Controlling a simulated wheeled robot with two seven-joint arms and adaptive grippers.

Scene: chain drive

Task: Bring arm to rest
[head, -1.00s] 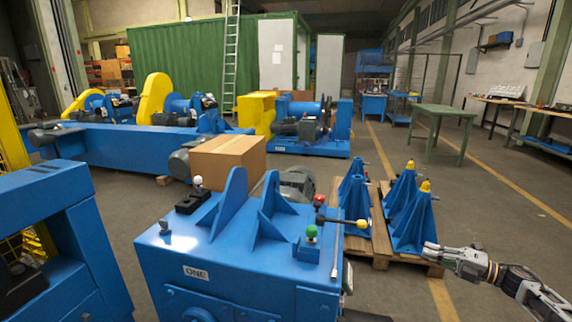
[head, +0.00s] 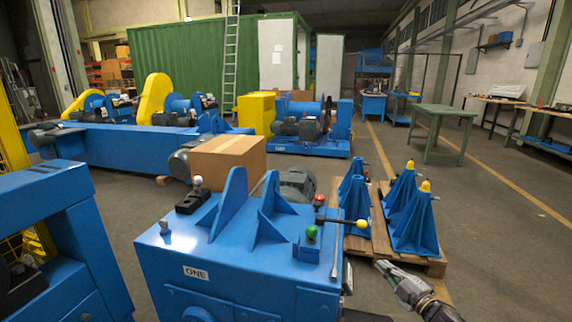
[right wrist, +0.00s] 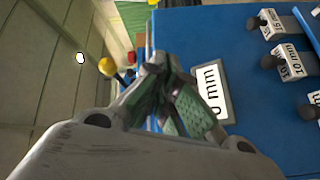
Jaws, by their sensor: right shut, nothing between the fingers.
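My right gripper (head: 381,266) is at the lower right of the head view, shut and empty, beside the blue machine marked ONE (head: 250,262). In the right wrist view its fingers (right wrist: 168,62) meet with nothing between them. The machine carries a lever with a yellow knob (head: 361,224), a green knob (head: 311,232), a red knob (head: 319,200) and a white knob (head: 197,181). The gripper is apart from all of these in the head view. My left gripper is not in view.
Blue stands with yellow tips (head: 415,225) stand on a wooden pallet (head: 436,267) just beyond the right gripper. A cardboard box (head: 228,157) sits behind the machine. A green table (head: 440,112) is farther back. The right wrist view shows labelled blocks (right wrist: 290,62) on a blue surface (right wrist: 200,35).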

